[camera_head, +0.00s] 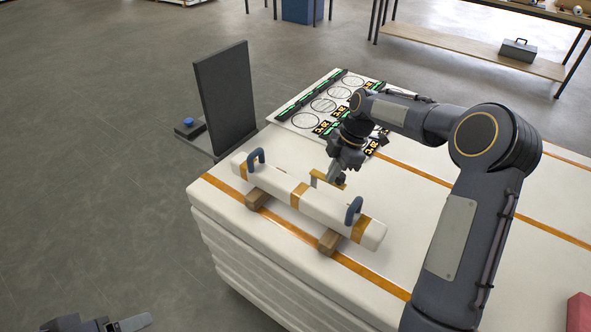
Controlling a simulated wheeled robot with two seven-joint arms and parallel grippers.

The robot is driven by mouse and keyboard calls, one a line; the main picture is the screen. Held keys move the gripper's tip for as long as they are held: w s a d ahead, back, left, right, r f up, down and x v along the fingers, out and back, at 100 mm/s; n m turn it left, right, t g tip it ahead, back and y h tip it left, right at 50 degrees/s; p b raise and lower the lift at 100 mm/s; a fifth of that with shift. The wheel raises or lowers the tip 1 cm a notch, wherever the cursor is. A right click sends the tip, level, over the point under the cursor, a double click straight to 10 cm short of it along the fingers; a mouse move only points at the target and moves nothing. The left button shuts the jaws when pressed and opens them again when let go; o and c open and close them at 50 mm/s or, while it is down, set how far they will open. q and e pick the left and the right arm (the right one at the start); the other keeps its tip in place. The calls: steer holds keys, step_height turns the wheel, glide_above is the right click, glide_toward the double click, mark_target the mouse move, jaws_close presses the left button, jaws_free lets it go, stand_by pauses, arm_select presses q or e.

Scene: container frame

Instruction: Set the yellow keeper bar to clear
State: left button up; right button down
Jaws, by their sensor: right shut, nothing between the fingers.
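A long white padded beam (275,188) with orange bands lies across two wooden blocks on the white table. It has a blue-grey handle (256,156) near its left end and another (354,209) near its right end. A small yellow bar (315,175), apparently the keeper bar, shows at the beam's far side near the middle. My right gripper (333,178) points down right beside it, shut and empty; it partly hides the bar, and I cannot tell whether they touch. My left gripper (132,322) is at the bottom left edge, away from the table; its jaw opening is unclear.
A dark upright panel (225,98) stands at the table's far left corner, with a blue button (188,122) beside it. A board (318,100) with circles and green marks lies at the back. A red object (580,312) is at the lower right. The table's right side is mostly clear.

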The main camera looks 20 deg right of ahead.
mark_target(320, 192)
stand_by(0.4)
steer(key=a, duration=0.3)
steer(key=shift+s+a+f+b, duration=0.1)
steer(key=shift+a+b, duration=0.1)
steer(key=shift+b, duration=0.15)
steer(key=shift+r, duration=0.9)
steer(key=v, duration=0.8)
steer(key=shift+r, duration=0.15)
